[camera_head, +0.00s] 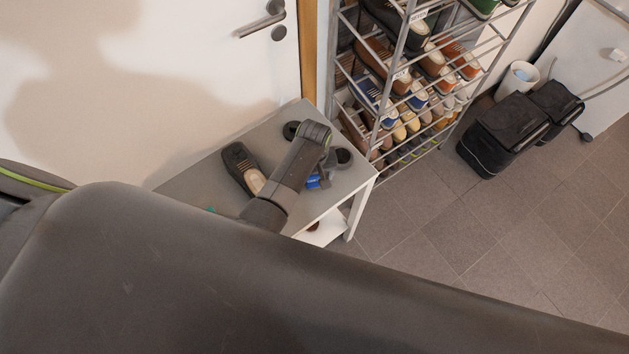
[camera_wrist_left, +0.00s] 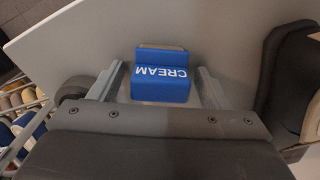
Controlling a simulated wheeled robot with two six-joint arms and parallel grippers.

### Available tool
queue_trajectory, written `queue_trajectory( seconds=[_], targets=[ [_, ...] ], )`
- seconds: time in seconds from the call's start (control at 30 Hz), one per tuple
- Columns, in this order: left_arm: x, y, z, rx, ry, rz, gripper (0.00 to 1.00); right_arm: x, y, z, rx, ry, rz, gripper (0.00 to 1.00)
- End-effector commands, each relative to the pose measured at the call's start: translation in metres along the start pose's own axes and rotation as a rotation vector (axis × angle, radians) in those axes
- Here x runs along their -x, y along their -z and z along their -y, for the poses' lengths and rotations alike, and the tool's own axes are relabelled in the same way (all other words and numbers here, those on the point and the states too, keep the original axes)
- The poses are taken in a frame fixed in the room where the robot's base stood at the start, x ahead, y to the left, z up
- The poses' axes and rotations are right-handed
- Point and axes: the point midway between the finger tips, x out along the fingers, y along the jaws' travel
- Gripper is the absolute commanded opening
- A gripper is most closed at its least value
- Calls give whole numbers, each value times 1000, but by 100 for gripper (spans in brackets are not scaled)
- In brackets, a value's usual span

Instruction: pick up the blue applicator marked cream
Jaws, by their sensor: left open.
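The blue applicator (camera_wrist_left: 160,88) with white CREAM lettering and a grey-brown edge lies on the grey table (camera_head: 195,183). In the left wrist view it sits between the two fingers of my left gripper (camera_wrist_left: 158,86), which is open. A small gap shows on each side of the applicator, so the fingers look apart from it. In the head view only a bit of the applicator (camera_head: 313,182) shows beside my left arm, which hides the rest. My left gripper (camera_head: 322,177) is low over the table there, partly hidden. My right gripper is not in view.
A dark shoe (camera_head: 238,166) lies on the table left of my arm; it also shows in the wrist view (camera_wrist_left: 272,75). A shoe rack (camera_head: 384,105) stands behind the table. Black bags (camera_head: 505,135) stand on the floor.

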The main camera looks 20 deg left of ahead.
Motion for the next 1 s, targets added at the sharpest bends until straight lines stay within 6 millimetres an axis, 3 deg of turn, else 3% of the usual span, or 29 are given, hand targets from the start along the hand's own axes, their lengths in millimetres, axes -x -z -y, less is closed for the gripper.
queue_trajectory(
  seconds=[0.2,0.6,1.0],
  targets=[
    [0,0,0,0,0,0,71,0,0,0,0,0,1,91],
    [0,0,0,0,0,0,20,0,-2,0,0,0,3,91],
    [7,0,0,0,0,0,20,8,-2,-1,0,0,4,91]
  ],
)
